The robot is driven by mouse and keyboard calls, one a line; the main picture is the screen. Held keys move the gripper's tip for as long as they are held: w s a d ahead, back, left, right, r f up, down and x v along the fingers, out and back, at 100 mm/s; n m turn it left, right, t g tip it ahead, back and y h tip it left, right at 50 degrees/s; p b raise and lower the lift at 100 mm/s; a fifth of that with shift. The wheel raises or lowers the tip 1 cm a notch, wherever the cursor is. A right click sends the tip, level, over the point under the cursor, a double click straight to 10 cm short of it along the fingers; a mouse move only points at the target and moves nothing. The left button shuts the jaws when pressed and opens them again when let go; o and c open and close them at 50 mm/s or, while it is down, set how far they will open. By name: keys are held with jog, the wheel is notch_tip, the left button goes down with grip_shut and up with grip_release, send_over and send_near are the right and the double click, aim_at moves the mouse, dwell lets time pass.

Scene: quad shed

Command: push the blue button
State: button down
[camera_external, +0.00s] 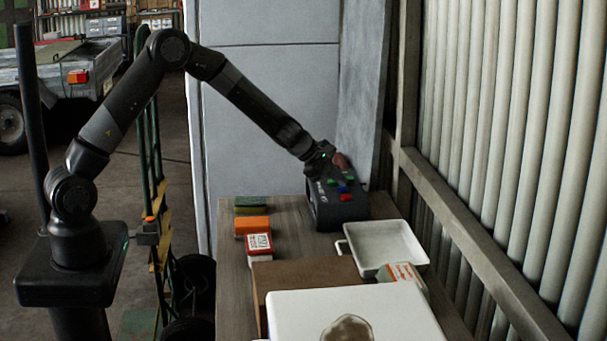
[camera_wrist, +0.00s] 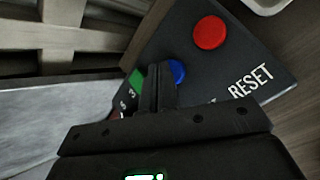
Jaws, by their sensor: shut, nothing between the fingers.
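A dark control box (camera_external: 322,210) with coloured buttons stands at the far end of the table. Its blue button (camera_external: 342,189) lies between a red one and a green one; in the wrist view the blue button (camera_wrist: 178,71) shows just right of my fingertips, its left part hidden by them. My gripper (camera_external: 328,172) is at the box's top, pointing down at an angle. In the wrist view my gripper (camera_wrist: 160,70) is shut and empty, its fingers over the box face beside the blue button. I cannot tell whether they touch it.
The red button (camera_wrist: 209,32) and a green button (camera_wrist: 136,77) flank the blue one. A ribbed wall is at right.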

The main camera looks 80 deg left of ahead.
aim_at(339, 188)
jog(key=shift+r, duration=0.5)
jog(key=shift+r, duration=3)
jog(key=s+d+r+m+g+h, duration=0.1)
jog(key=s+d+r+m+h, duration=0.1)
jog(key=s+d+r+m, duration=0.75)
jog(key=s+d+r+m+g+h, duration=0.1)
jog(key=s+d+r+m, duration=0.6)
jog(key=s+d, duration=0.55)
jog(key=s+d+f+m+g+y, duration=0.1)
jog(key=s+m, duration=1)
jog(key=s, duration=1.3)
jog(key=shift+d+f+m+g+y, duration=0.35)
jog(key=shift+d+f+y, duration=0.1)
jog(key=shift+f+y, duration=0.1)
